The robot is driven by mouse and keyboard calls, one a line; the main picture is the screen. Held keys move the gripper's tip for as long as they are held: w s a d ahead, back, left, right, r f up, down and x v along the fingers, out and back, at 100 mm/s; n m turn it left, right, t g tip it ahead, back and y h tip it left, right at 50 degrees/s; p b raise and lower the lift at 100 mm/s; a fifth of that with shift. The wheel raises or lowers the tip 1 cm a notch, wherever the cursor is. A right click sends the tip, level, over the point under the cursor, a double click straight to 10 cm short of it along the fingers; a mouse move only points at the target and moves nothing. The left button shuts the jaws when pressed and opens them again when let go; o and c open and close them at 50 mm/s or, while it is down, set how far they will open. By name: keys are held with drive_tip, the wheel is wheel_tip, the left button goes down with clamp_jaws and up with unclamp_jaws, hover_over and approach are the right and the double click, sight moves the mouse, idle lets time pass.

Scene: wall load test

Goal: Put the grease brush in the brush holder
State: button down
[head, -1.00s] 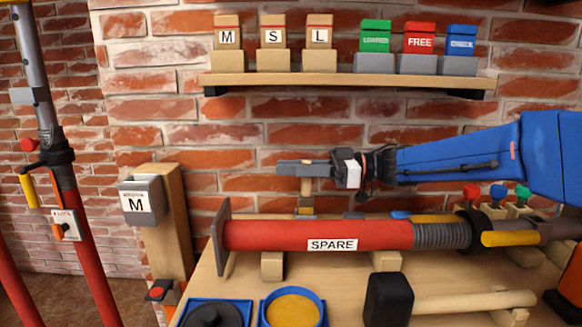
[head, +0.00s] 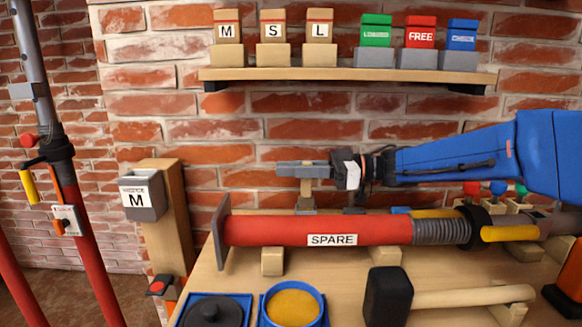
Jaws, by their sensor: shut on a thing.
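My gripper (head: 302,169) is above and behind the red SPARE tube, in front of the brick wall. It is shut on the upright wooden handle of the grease brush (head: 307,187). Below the handle is a small grey part (head: 306,203), just above the tube's top edge. I cannot tell whether this grey part belongs to the brush or the brush holder. What lies lower is hidden behind the tube, and the holder cannot be made out clearly.
The red SPARE tube (head: 280,234) lies across the bench on wooden blocks. In front are a yellow-filled blue dish (head: 293,308), a dark lid (head: 210,312) and a black-headed mallet (head: 387,297). A shelf (head: 350,77) with labelled boxes is above. A post with an M box (head: 142,197) stands left.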

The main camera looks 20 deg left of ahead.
drive_tip(key=c, duration=1.1)
unclamp_jaws()
wheel_tip(320, 180, up, 8)
idle(0.5)
drive_tip(key=shift+s, duration=0.1)
